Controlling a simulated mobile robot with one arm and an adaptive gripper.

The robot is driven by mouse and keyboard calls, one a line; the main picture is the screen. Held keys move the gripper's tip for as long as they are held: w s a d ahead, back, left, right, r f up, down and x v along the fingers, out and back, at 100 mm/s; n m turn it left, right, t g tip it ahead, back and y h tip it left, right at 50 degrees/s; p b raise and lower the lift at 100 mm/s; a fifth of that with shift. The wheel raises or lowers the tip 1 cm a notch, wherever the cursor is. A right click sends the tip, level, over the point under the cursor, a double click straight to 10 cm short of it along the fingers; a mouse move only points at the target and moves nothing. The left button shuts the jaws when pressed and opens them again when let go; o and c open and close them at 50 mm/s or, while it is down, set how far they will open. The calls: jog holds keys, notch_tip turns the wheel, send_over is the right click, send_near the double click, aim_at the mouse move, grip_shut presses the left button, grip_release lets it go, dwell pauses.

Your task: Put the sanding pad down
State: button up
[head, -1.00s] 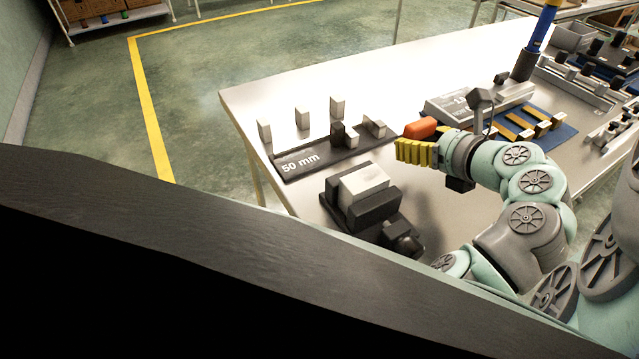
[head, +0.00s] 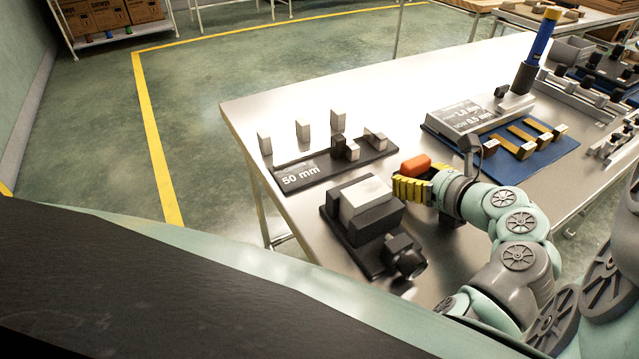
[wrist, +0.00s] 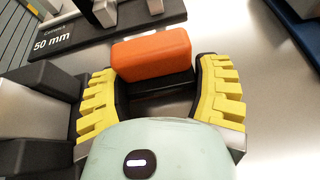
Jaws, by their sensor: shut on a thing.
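The sanding pad is an orange block (head: 415,165) with a black underside. It also shows in the wrist view (wrist: 152,55), at the far end of my yellow-padded fingers. My gripper (head: 413,185) is shut on the pad, with one finger on each side of it in the wrist view (wrist: 156,85). The pad is over the steel table (head: 440,100), right of the black vise and just in front of the 50 mm plate. I cannot tell whether its underside touches the table.
The vise (head: 368,205) holding a pale block stands close left of my gripper. The 50 mm plate (head: 325,168) carries small blocks, with several more blocks behind it. Bare table lies behind the pad.

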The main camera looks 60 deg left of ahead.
jog(key=shift+d+f, duration=0.15)
jog(key=shift+f, duration=0.35)
jog(key=o, duration=0.8)
jog(key=shift+f, duration=0.1)
jog(key=shift+c, duration=0.2)
jog(key=o, duration=0.5)
jog(key=shift+s+f, duration=0.1)
jog(key=shift+f, duration=0.15)
jog(key=shift+r, duration=0.15)
jog(key=shift+d+r, duration=0.35)
jog(key=shift+r, duration=0.5)
jog(key=v, duration=0.3)
jog(key=p+v, duration=0.1)
jog(key=v, duration=0.2)
jog(key=p+v, duration=0.1)
jog(key=v, duration=0.2)
jog(key=shift+d+r, duration=0.1)
jog(key=shift+r, duration=0.4)
jog(key=shift+p+v, duration=0.7)
jog(key=shift+v, duration=0.15)
